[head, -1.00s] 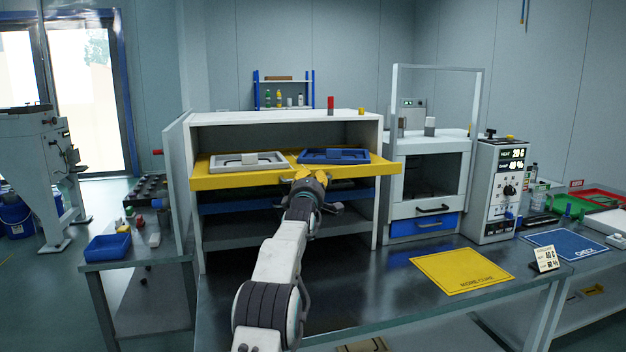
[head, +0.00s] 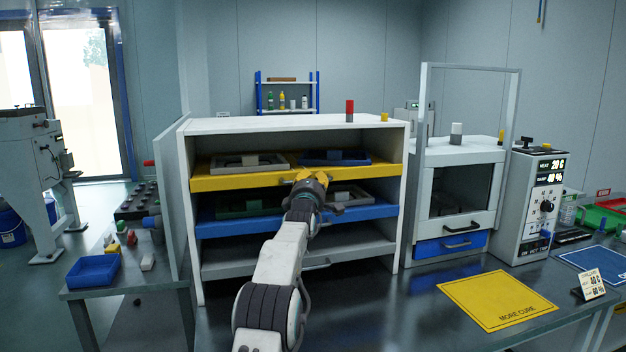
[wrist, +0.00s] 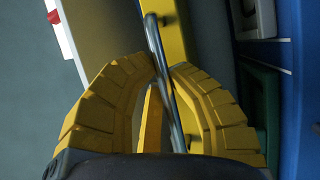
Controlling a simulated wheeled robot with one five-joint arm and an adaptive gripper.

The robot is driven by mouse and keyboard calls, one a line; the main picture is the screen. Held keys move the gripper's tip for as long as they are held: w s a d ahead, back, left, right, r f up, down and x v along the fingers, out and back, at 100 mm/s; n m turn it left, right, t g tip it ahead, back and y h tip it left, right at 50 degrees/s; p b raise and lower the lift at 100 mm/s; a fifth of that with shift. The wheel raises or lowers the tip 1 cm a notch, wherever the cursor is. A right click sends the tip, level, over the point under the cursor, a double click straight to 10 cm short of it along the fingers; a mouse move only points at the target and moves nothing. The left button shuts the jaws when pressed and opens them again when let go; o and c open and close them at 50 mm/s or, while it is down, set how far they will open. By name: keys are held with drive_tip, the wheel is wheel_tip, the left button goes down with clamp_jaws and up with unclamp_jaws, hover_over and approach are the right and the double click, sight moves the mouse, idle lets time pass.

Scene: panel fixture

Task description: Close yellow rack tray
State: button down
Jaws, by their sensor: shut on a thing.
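The yellow rack tray (head: 232,182) is the top tray of the white rack (head: 193,215). My gripper (head: 308,178) is at the middle of the yellow tray's front. In the wrist view its yellow fingers (wrist: 163,75) are shut around the tray's metal bar handle (wrist: 154,38). The arm hides part of the tray fronts below.
A blue tray (head: 230,228) with a green frame and a pale frame sits below, with a grey tray (head: 235,268) lowest. A white cabinet (head: 428,190) stands close to the right.

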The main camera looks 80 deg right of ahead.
drive_tip(key=shift+w, duration=0.15)
drive_tip(key=c, duration=1.4)
unclamp_jaws()
drive_tip(key=shift+w+d+f, duration=0.1)
drive_tip(key=shift+o, duration=1.4)
drive_tip(key=a+f, duration=0.2)
drive_tip(key=a, duration=0.9)
drive_tip(key=shift+a, duration=0.4)
